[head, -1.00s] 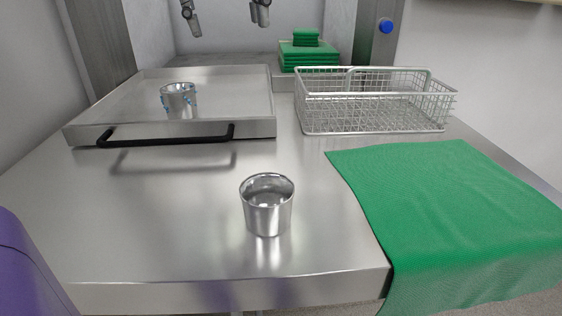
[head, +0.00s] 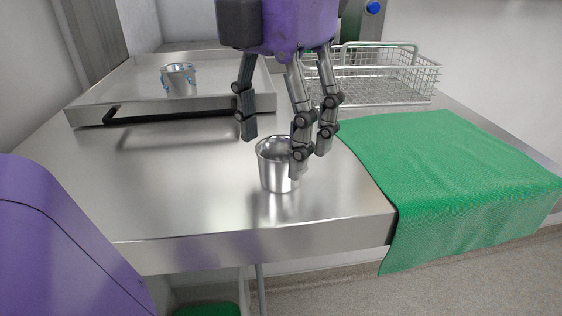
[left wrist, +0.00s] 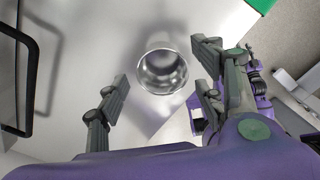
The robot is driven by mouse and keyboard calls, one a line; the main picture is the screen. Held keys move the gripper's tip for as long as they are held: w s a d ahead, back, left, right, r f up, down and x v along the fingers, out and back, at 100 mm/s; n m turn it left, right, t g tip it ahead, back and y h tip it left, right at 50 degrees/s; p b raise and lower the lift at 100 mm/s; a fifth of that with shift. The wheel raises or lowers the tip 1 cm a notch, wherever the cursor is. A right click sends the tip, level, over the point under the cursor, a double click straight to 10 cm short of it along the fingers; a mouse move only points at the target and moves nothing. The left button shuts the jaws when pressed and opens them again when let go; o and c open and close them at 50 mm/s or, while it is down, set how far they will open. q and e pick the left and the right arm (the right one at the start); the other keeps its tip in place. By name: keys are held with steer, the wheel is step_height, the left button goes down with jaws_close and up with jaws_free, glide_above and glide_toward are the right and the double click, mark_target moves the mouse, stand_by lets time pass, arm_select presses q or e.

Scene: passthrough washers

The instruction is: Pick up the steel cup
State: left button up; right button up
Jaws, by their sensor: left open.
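A plain steel cup (head: 272,178) stands upright on the steel table, near its front edge. In the left wrist view the cup (left wrist: 162,72) shows from above, its mouth open and its inside looking empty. My left gripper (head: 278,152) points down over the cup, with one dark finger to the left and behind it and two fingers at its right, partly in front of it. In the left wrist view the open fingers (left wrist: 164,78) spread on either side of the cup, with gaps visible. My right gripper is not in view.
A steel tray (head: 130,92) with a black handle holds a second metal cup (head: 180,80) with blue marks. A wire basket (head: 400,75) stands at the back right. A green cloth (head: 450,170) hangs over the table's front right edge. The table's left part is clear.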

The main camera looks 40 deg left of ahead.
arm_select(q)
step_height(320, 180, down, 2)
steer(key=shift+f, duration=0.2)
steer(key=c, duration=1.2)
steer(key=shift+r, duration=0.1)
